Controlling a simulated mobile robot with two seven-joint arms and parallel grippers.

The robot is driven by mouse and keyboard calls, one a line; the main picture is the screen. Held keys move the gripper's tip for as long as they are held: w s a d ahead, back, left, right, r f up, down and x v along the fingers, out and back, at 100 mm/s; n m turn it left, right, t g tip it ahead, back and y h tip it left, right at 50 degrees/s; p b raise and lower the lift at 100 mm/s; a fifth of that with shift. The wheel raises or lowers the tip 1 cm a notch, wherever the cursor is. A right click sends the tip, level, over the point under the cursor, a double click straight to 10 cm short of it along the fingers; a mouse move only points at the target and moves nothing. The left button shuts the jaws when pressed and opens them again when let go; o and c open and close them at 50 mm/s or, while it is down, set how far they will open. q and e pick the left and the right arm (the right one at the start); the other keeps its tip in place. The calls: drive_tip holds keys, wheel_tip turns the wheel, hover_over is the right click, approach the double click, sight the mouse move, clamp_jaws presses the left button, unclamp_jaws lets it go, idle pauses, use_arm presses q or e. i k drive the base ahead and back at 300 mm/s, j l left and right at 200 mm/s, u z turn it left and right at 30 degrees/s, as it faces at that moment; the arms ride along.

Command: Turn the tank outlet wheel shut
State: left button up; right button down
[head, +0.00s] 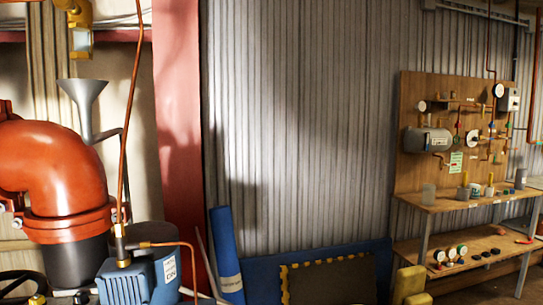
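A small grey horizontal tank (426,140) is mounted on the wooden board at the right of the head view. Copper pipes and several small valves with coloured handles, such as a red and green one (458,140), run beside it. A white round face (473,138) sits to the right of the tank. These parts are too small for me to tell which is the tank outlet wheel, or whether it is open. Neither of my grippers shows in this view.
The wooden board (408,178) stands behind a two-level bench (440,205) with cups above and round pieces below. A large orange pipe elbow (55,170), a blue pump box (140,280) and a grey funnel (84,95) fill the left. Yellow blocks (408,283) stand before the bench.

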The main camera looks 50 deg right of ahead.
sight(454, 139)
drive_tip(key=z, duration=2.7)
drive_tip(key=i+l+z, duration=0.55)
drive_tip(key=i+z, duration=0.15)
drive_tip(key=i+l+z, duration=0.15)
drive_tip(key=i+z, duration=0.2)
drive_tip(key=i+l+z, duration=0.2)
drive_tip(key=i, duration=0.95)
drive_tip(key=i+u, duration=0.45)
drive_tip(key=i, duration=0.65)
drive_tip(key=i+l+u, duration=0.15)
drive_tip(key=i+u, duration=0.2)
drive_tip(key=i, duration=0.8)
